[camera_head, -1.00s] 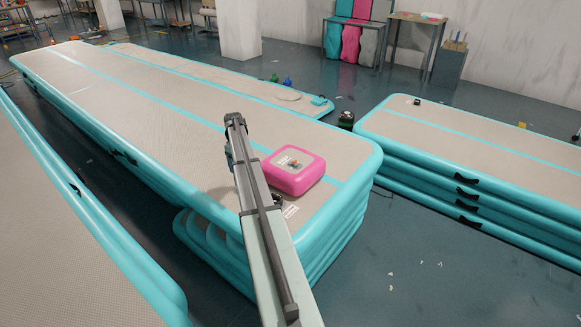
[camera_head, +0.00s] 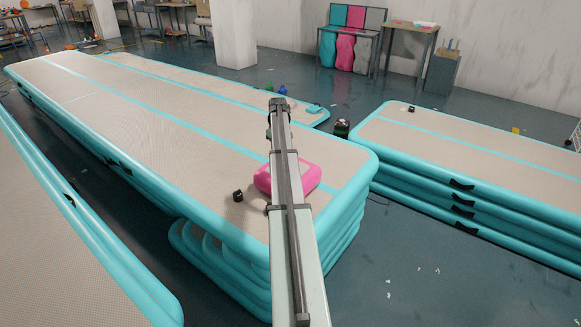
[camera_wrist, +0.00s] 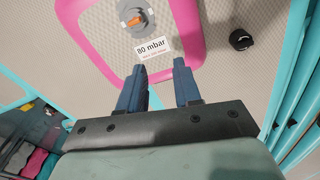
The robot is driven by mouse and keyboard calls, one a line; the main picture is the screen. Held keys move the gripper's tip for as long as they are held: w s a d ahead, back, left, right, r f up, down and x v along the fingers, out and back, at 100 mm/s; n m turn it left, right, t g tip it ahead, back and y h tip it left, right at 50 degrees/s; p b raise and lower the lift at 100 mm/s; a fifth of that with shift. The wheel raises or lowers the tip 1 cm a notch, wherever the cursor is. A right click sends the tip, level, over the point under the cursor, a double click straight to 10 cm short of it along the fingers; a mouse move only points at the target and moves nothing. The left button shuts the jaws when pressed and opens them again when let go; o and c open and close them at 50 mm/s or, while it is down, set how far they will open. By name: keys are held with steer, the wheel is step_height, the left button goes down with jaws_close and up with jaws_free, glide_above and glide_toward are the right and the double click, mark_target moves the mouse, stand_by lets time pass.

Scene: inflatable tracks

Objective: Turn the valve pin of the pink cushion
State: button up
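The pink cushion (camera_head: 312,176) lies on top of the stacked teal-edged mats; my arm hides its middle in the head view. In the wrist view, the cushion's pink rim (camera_wrist: 84,40) frames a grey panel. A round grey valve (camera_wrist: 122,12) with an orange pin (camera_wrist: 133,20) sits at the top of the picture, beside an "80 mbar" label (camera_wrist: 152,49). My gripper (camera_wrist: 159,68) is open and empty, its two blue fingers apart. Its fingertips appear over the cushion's near rim, short of the valve in the picture; contact cannot be told. The head view hides the gripper.
A small black cap (camera_head: 238,195) lies on the mat left of the cushion in the head view; it also shows in the wrist view (camera_wrist: 240,39). Another mat stack (camera_head: 470,160) stands at right across a floor gap. The mat top beyond the cushion is mostly clear.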

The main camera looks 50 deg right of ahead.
steer(key=s+d+r+m, duration=0.3)
steer(key=s+r+m, duration=0.1)
steer(key=m, duration=1.1)
steer(key=shift+m+g+y, duration=0.3)
steer(key=shift+y, duration=0.1)
step_height(320, 180, down, 13)
steer(key=shift+f, duration=0.15)
steer(key=shift+c, duration=0.5)
jaws_close()
